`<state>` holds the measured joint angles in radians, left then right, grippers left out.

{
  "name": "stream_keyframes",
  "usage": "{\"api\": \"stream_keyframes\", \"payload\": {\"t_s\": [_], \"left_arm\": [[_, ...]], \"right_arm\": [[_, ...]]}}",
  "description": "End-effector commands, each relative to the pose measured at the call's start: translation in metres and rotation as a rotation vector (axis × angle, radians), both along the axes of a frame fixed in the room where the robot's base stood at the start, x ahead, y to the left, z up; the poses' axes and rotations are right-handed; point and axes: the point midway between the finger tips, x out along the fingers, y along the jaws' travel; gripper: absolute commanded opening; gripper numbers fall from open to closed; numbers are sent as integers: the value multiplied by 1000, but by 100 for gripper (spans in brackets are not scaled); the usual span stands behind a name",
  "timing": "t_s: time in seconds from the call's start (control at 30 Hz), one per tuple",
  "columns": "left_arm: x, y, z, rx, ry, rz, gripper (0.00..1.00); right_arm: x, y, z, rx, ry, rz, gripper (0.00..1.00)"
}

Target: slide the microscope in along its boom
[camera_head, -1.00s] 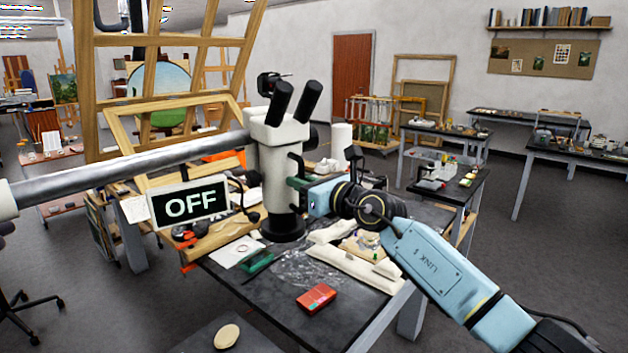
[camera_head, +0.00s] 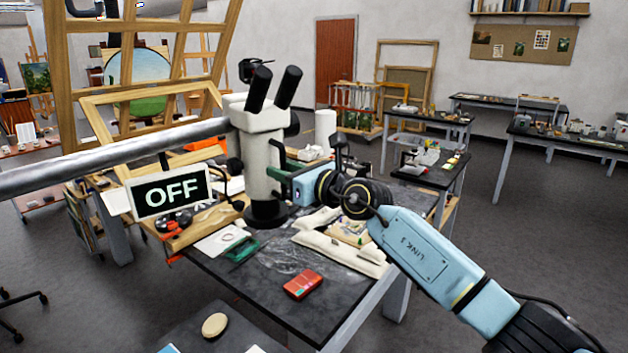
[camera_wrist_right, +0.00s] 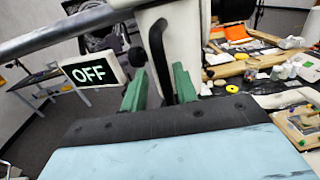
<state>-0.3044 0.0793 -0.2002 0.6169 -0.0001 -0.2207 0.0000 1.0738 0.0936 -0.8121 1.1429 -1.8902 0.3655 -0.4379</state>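The white microscope (camera_head: 262,165) with black eyepieces stands over the worktable. Its silver boom (camera_head: 100,157) runs in from the left edge. A sign reading OFF (camera_head: 168,192) hangs under the boom and also shows in the right wrist view (camera_wrist_right: 90,72). My right gripper (camera_wrist_right: 160,82) is at the microscope's right side. Its green fingers stand apart on either side of a black handle (camera_wrist_right: 158,45) on the microscope. Narrow gaps seem to show beside the handle; contact is not clear. The far ends of the fingers are hard to see in the head view. My left gripper is not in view.
The dark worktable (camera_head: 265,305) holds a red box (camera_head: 303,284), a green item (camera_head: 241,249), white padded rests (camera_head: 340,252) and a clear sheet near the microscope. A wooden easel frame (camera_head: 145,60) rises behind the boom. Grey floor is open at right.

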Motion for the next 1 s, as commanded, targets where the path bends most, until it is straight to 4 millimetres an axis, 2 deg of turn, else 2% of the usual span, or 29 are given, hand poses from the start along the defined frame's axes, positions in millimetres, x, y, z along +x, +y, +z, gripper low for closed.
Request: {"api": "stream_keyframes", "payload": {"t_s": [0.27, 0.63, 0.8, 1.0], "left_arm": [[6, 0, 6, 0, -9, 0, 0], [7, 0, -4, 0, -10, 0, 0], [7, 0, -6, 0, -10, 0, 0], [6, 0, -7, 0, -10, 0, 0]], "right_arm": [[-27, -32, -1, -1, -1, 0, 30], [-66, -78, -2, -1, 1, 1, 30], [-76, -90, -1, 1, 2, 2, 30], [-79, -93, -1, -1, 2, 2, 30]]}}
